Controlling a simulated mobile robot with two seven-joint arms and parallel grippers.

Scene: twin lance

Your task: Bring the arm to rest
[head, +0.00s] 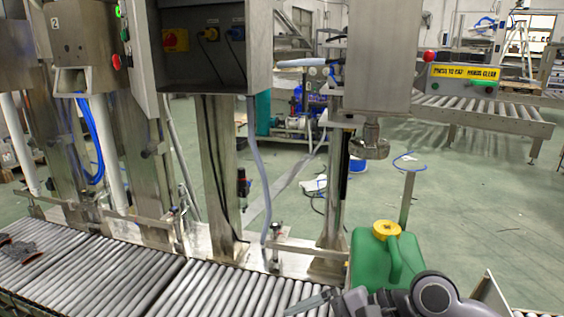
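My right arm comes in at the bottom right, in front of a green jug (370,262) with a yellow cap (387,229). The arm hides the lower part of the jug. My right gripper (312,303) points left, low over the roller conveyor (225,292). Its fingers show only as a thin grey shape, so I cannot tell whether it is open or shut. I see nothing clearly held in it.
Steel filling-machine columns (220,170) stand behind the conveyor. A metal nozzle (369,145) hangs above the jug. The rollers between item and gripper are clear.

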